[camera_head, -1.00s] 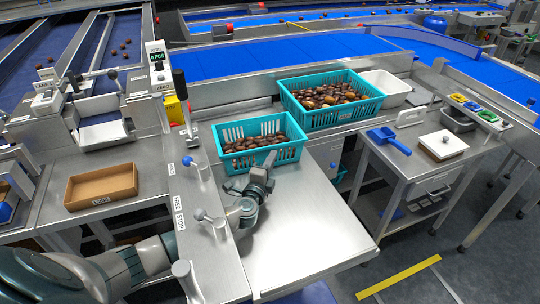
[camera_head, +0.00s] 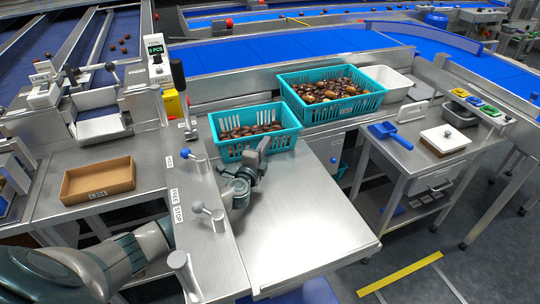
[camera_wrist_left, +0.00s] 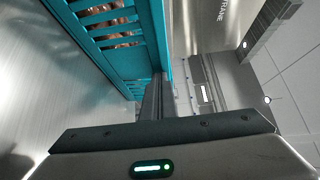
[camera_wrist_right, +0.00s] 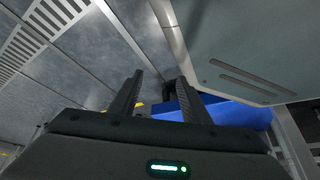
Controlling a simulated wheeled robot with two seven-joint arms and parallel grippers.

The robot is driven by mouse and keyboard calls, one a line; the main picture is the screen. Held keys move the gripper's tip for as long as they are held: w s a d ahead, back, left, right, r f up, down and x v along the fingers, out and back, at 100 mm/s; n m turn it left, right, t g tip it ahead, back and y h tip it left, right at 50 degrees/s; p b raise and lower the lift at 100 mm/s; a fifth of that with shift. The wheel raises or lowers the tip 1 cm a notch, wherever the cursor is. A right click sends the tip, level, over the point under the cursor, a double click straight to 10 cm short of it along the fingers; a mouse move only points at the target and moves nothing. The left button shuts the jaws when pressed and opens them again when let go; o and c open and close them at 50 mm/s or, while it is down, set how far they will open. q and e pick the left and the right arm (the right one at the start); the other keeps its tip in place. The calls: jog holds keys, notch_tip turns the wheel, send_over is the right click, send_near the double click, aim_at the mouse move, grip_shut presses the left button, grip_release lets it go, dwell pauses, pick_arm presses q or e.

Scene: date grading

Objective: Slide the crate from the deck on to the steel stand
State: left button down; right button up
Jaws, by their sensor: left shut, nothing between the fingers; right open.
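A turquoise slatted crate (camera_head: 258,147) of brown dates sits on the far part of the bare steel deck (camera_head: 300,220). My left gripper (camera_head: 265,143) is shut and empty at the crate's near wall, towards its right part. In the left wrist view the shut fingers (camera_wrist_left: 154,98) lie close along the crate's wall (camera_wrist_left: 125,62); whether they touch cannot be told. A steel stand (camera_head: 415,160) at the right carries a blue scoop and a white-lidded box. My right gripper (camera_wrist_right: 158,95) is open and empty in its wrist view, outside the head view.
A larger turquoise crate (camera_head: 345,108) of dates stands behind and right, beside a white tub (camera_head: 388,80). Small ball-topped posts (camera_head: 197,160) line the deck's left side. A cardboard tray (camera_head: 97,180) lies left. The deck's front is clear.

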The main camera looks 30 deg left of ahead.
aim_at(257, 139)
pick_arm(q)
jog(key=w+a+b, duration=0.1)
jog(key=a, duration=0.1)
jog(key=w+a+b, duration=0.1)
jog(key=a, duration=0.1)
jog(key=shift+w+f+b, duration=0.15)
jog(key=shift+w+b, duration=0.15)
jog(key=shift+w, duration=0.05)
jog(key=w+a+b, duration=0.1)
jog(key=a, duration=0.1)
jog(key=w+a+b, duration=0.1)
jog(key=w+a, duration=0.1)
jog(key=shift+w+a+b, duration=0.2)
jog(key=shift+a+b, duration=0.05)
jog(key=shift+b, duration=0.15)
jog(key=shift+w+a+r, duration=0.25)
jog(key=shift+w+a, duration=0.1)
jog(key=shift+a, duration=0.2)
pick_arm(e)
jog(key=w, duration=0.5)
jog(key=shift+w, duration=0.35)
pick_arm(q)
jog(key=shift+d+f, duration=0.1)
jog(key=shift+d, duration=0.05)
pick_arm(e)
jog(key=shift+s, duration=0.1)
